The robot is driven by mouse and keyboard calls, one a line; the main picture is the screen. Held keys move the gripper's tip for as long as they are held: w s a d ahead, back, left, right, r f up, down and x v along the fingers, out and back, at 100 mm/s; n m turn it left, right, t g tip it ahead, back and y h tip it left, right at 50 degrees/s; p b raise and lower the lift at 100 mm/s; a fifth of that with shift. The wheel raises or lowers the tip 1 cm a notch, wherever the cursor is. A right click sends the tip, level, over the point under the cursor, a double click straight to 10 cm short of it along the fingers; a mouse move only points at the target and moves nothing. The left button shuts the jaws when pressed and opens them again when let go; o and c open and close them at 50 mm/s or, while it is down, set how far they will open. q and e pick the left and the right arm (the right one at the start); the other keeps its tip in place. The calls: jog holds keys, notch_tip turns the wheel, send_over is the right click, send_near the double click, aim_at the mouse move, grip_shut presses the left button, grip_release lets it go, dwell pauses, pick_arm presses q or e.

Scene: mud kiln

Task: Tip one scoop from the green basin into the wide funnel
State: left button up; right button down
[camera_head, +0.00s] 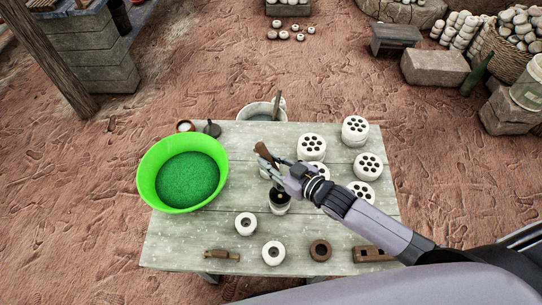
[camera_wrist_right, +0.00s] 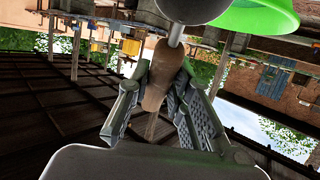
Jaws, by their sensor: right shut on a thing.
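The green basin (camera_head: 147,172) stands at the left of the table and holds green grains (camera_head: 188,180). My right gripper (camera_head: 272,167) is over the middle of the table, to the right of the basin. It is shut on the brown wooden handle of a scoop (camera_head: 265,151). In the right wrist view the handle (camera_wrist_right: 155,85) sits between the fingers, and a grey rounded scoop head shows at the top edge. What the scoop contains is hidden. A dark round opening on a pale cylinder (camera_head: 279,208) lies just below the gripper; I cannot tell if it is the wide funnel. My left gripper is not in view.
Several pale pieces with dark holes (camera_head: 311,143) stand on the table (camera_head: 200,236) at the right. Pale rings (camera_head: 245,223), a brown ring (camera_head: 320,250) and a brown block (camera_head: 371,254) lie near the front edge. A bucket (camera_head: 257,111) stands behind the far edge.

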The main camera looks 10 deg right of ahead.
aim_at(267, 155)
jog(key=shift+r+g+h+p, duration=0.3)
jog(key=shift+r+g+p, duration=0.4)
jog(key=shift+p, duration=1.35)
jog(key=shift+r+g+h+p, duration=0.3)
jog(key=shift+r+p, duration=0.15)
jog(key=shift+p, duration=0.4)
jog(key=shift+w, duration=0.1)
jog(key=shift+r+g+h, duration=0.55)
jog(key=shift+g+h, duration=0.05)
jog(key=shift+g, duration=0.4)
